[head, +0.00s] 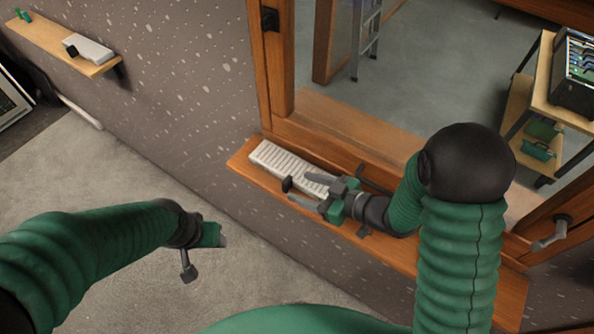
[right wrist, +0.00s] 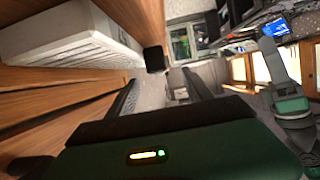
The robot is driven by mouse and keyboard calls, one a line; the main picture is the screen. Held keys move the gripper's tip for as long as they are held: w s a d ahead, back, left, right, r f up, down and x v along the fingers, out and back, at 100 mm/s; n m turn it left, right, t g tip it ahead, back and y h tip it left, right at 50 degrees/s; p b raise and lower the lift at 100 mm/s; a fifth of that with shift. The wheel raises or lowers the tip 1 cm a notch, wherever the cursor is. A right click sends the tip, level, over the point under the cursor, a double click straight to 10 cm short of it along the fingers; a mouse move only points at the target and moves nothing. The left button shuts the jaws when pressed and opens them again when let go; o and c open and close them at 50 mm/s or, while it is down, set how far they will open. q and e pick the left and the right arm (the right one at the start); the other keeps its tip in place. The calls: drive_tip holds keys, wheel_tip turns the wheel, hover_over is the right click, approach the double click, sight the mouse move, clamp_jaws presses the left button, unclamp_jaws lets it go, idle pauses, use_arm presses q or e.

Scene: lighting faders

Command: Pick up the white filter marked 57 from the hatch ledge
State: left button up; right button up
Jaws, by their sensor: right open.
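A white ribbed filter (head: 272,160) lies on the wooden hatch ledge (head: 247,173), with a dark tab (head: 287,184) at its near side. No number is readable on it. My right gripper (head: 299,188) is open, low over the ledge at the filter's near side, its fingertips close to the tab. In the right wrist view the filter (right wrist: 65,42) is at upper left, and the tab (right wrist: 154,58) shows between and beyond the fingers (right wrist: 160,92). Contact cannot be told. My gripper hides part of the filter. My left gripper (head: 216,235) hangs away from the ledge; its jaws are unclear.
Another white block with a dark tab (head: 92,47) lies on a wall shelf (head: 48,40) at upper left. The hatch's wooden frame (head: 264,75) rises behind the ledge. A latch handle (head: 551,233) is at right. A trolley (head: 541,95) stands beyond the opening.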

sight(290, 181)
drive_tip(key=p+x, duration=0.1)
drive_tip(key=x, duration=0.1)
drive_tip(key=p+x, duration=0.1)
drive_tip(key=x, duration=0.1)
drive_tip(key=shift+w+d+f, duration=0.1)
drive_tip(key=shift+w+f, duration=0.05)
drive_tip(key=shift+w, duration=0.2)
drive_tip(key=shift+a+f, duration=0.15)
drive_tip(key=shift+a, duration=0.05)
drive_tip(key=shift+w+a, duration=0.15)
drive_tip(key=shift+a, duration=0.05)
drive_tip(key=shift+w+a+f, duration=0.1)
drive_tip(key=c, duration=0.5)
drive_tip(key=shift+d, duration=0.25)
clamp_jaws()
